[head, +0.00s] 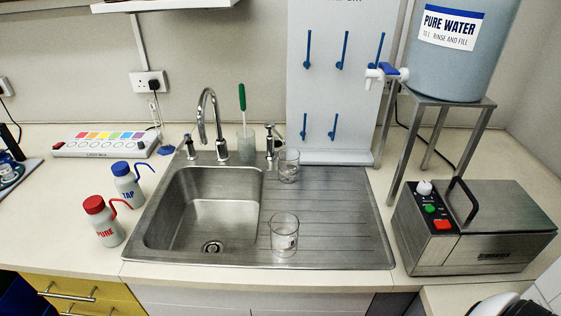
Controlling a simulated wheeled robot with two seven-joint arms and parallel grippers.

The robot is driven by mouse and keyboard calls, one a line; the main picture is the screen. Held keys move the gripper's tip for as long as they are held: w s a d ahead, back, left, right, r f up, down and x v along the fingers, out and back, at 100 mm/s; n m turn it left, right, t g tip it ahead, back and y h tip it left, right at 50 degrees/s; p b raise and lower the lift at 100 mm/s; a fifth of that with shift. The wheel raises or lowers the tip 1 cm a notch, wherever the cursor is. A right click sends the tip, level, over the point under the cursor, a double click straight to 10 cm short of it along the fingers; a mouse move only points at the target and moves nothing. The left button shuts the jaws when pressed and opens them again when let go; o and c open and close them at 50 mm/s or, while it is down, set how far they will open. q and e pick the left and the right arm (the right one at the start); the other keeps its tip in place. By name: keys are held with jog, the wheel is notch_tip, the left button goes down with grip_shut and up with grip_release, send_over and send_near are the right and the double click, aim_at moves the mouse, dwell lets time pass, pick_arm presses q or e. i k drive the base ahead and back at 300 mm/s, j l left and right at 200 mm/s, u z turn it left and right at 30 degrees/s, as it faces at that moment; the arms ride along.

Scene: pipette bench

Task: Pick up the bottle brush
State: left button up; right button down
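A bottle brush with a green handle (242,97) stands nearly upright behind the sink, between the curved tap and a second, shorter tap. Its lower end is down in a greyish see-through holder (246,147), so the bristles cannot be made out clearly. Neither of my grippers shows in the head view. Only a white and black part, perhaps of my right arm, shows at the bottom right edge.
The curved tap (211,118) stands left of the brush. Two glass beakers stand on the drainboard (335,225), one near (284,234), one far (288,166). Wash bottles with red (106,224) and blue (127,184) caps stand left of the sink (216,210). A metal bath (480,228) stands right.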

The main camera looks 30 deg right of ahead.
aim_at(241, 88)
jog(key=i+j+z, duration=0.15)
jog(key=j, duration=0.15)
jog(key=i+j+z, duration=0.1)
jog(key=j, duration=0.2)
jog(key=i+j+z, duration=0.15)
jog(key=j, duration=0.15)
jog(key=i+j+z, duration=0.15)
jog(key=j, duration=0.15)
jog(key=k, duration=0.05)
